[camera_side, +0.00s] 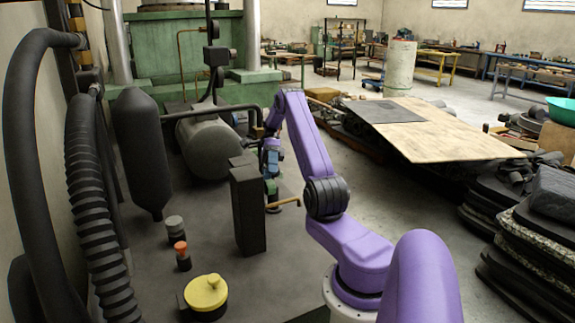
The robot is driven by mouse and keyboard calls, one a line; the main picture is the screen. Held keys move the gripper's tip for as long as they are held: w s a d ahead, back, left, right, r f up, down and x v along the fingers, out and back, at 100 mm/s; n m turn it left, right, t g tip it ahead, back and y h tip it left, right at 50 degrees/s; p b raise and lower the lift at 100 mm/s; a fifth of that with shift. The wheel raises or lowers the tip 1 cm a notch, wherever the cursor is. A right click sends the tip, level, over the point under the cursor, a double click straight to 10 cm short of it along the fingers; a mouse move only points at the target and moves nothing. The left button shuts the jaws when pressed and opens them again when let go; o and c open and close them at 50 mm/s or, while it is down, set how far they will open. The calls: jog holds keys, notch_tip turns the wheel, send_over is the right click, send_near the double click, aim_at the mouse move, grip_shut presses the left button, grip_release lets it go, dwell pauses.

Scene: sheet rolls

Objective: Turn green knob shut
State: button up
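I cannot make out a green knob for certain. My purple arm reaches away from the camera, and its end with my gripper (271,168) is at a small blue-green assembly just behind and right of a black upright box. The gripper's fingers are too small and dark to tell from that assembly, so I cannot see whether they are open or shut, or whether they touch anything. A brass-coloured lever (284,203) sticks out to the right, below this spot.
The black box (248,207) stands left of my gripper and partly hides the area. A yellow knob (206,291), an orange-topped knob (181,250) and a grey knob (174,227) stand at the front left. A grey tank (210,148) lies behind. Thick hoses (88,190) line the left.

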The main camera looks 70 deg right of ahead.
jog(key=s+a+r, duration=1)
jog(key=shift+g+y, duration=0.3)
jog(key=shift+y, duration=0.1)
notch_tip(320, 180, up, 5)
jog(key=n+t+h, duration=0.3)
jog(key=t+h, duration=0.2)
jog(key=h, duration=0.8)
send_over(273, 184)
jog(key=f, duration=1.1)
jog(key=w+d+f, duration=0.1)
jog(key=f, duration=0.5)
